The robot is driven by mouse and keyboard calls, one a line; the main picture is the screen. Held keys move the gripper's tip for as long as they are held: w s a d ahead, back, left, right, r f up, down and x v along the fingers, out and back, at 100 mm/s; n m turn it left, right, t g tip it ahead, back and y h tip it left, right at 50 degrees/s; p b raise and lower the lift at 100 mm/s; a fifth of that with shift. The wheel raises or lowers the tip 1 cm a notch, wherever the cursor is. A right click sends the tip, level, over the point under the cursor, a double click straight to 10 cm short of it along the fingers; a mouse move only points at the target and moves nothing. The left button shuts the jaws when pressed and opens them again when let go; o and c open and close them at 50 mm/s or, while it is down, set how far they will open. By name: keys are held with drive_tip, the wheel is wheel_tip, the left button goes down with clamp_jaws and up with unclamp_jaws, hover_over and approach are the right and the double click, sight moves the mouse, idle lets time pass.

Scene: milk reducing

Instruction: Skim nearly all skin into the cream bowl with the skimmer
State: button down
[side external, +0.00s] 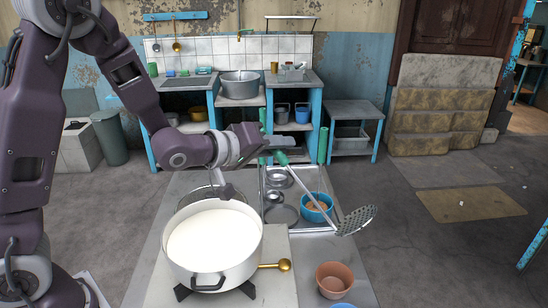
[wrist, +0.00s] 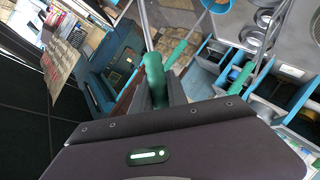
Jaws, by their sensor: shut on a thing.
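My gripper (side external: 275,150) is shut on the green handle of the skimmer (side external: 357,220). The handle (wrist: 153,78) also shows between the fingers in the wrist view. The skimmer's shaft slants down to the right. Its perforated disc hangs in the air to the right of the pot, above and beyond the terracotta bowl (side external: 334,278). The wide metal pot (side external: 208,278) holds smooth white milk (side external: 212,240); I cannot make out a separate skin on it. A blue bowl (side external: 317,214) with brownish contents stands on the metal tray. I cannot tell which bowl is the cream bowl.
A brass ladle (side external: 284,265) lies beside the pot on the right. The metal tray (side external: 298,228) holds several round metal dishes (side external: 277,176). A blue rim (side external: 341,305) is cut off at the bottom edge. A sink bench with a large basin (side external: 240,86) stands behind.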

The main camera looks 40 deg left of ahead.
drive_tip(key=d+m+h, duration=0.1)
drive_tip(key=d, duration=0.2)
drive_tip(key=d+r+m+h, duration=0.1)
drive_tip(key=d+m, duration=0.1)
drive_tip(key=d, duration=0.1)
drive_tip(key=d+m+g, duration=0.1)
drive_tip(key=d, duration=0.1)
drive_tip(key=shift+s+d+r+m+h, duration=0.3)
drive_tip(key=shift+s+d+r+h, duration=0.05)
drive_tip(key=shift+s+d+h, duration=0.05)
drive_tip(key=s+d+r+m+g+h, duration=0.1)
drive_tip(key=s+d+r+m, duration=0.1)
drive_tip(key=d+m, duration=0.2)
drive_tip(key=s+d+r+m+g+h, duration=0.1)
drive_tip(key=s+d+r+m, duration=0.2)
drive_tip(key=d, duration=0.5)
drive_tip(key=s+d+r+m+g+h, duration=0.1)
drive_tip(key=s+d+r+m+h, duration=0.1)
drive_tip(key=d, duration=0.5)
drive_tip(key=s+r+m, duration=0.1)
drive_tip(key=m, duration=0.1)
drive_tip(key=shift+r+m, duration=0.15)
drive_tip(key=shift+m, duration=0.25)
drive_tip(key=shift+w+a, duration=0.1)
